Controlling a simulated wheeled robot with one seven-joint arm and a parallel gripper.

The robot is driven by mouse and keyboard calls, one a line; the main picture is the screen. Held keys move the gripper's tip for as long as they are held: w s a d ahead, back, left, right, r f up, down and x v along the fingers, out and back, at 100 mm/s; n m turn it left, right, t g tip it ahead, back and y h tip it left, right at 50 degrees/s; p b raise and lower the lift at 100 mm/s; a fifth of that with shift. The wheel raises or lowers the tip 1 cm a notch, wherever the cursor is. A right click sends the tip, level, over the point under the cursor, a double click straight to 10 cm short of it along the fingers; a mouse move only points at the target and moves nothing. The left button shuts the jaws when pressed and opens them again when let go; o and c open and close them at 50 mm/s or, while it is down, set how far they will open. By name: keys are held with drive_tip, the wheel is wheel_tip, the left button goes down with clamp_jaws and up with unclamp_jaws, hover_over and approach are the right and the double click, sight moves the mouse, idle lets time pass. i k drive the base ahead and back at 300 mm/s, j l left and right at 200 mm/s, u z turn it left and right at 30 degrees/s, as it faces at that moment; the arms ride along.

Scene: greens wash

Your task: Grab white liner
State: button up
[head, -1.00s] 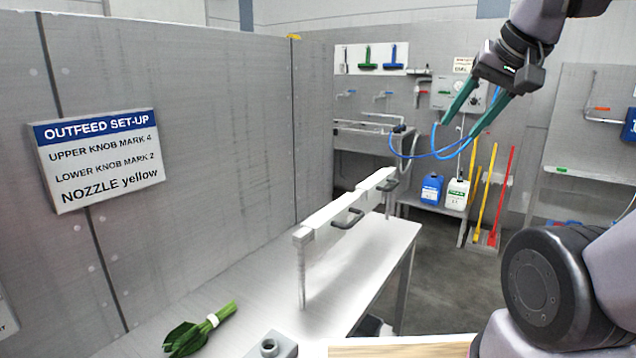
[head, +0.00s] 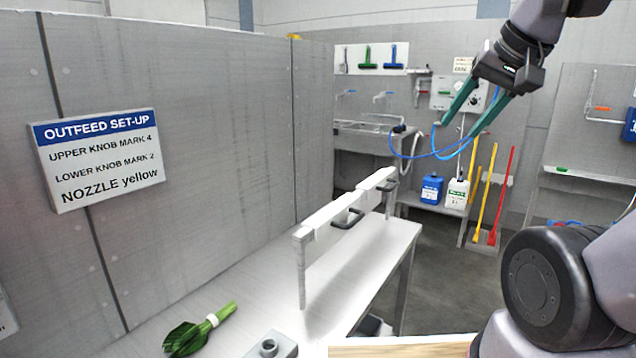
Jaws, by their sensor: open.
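I cannot make out a white liner for certain. A white strip-like rail (head: 345,213) with dark handles stands on posts along the metal table (head: 365,265). Whether any of its white surface is a liner, I cannot tell. My gripper (head: 458,130) has two teal fingers spread apart. It is open and empty, high at the upper right, apart from the rail and table. It hangs in front of the far wash wall.
Leafy greens with a white band (head: 212,320) lie on the near table, beside a grey block with a round fitting (head: 268,347). A tall partition with a set-up sign (head: 98,160) bounds the left. Blue (head: 431,188) and white (head: 457,193) jugs stand at the back.

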sight(330, 224)
drive_tip(key=k+j+u, duration=0.6)
drive_tip(key=k, duration=0.2)
